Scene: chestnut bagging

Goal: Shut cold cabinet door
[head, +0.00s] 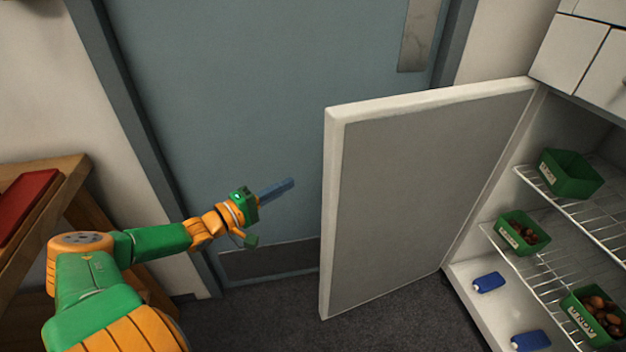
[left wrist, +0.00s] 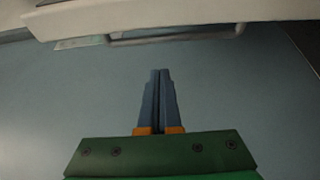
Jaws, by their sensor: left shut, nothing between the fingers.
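The cold cabinet door (head: 425,180) stands wide open in the head view, a grey inner panel with a pale rim, hinged at its right side. The open cabinet (head: 470,275) is at the right, its shelves exposed. My left gripper (head: 290,184) is shut and empty, to the left of the door's free edge and apart from it. In the left wrist view the closed fingers (left wrist: 160,75) point up the picture toward a pale edge (left wrist: 150,18) with a bar handle (left wrist: 175,37) across the top. My right gripper is not in view.
Wire shelves (head: 530,255) hold green bins (head: 522,232) of chestnuts, with blue packs (head: 489,283) on the cabinet floor. A blue-grey room door (head: 230,90) is behind. A wooden table (head: 65,180) with a red item (head: 25,205) stands at left. Dark floor below the door is clear.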

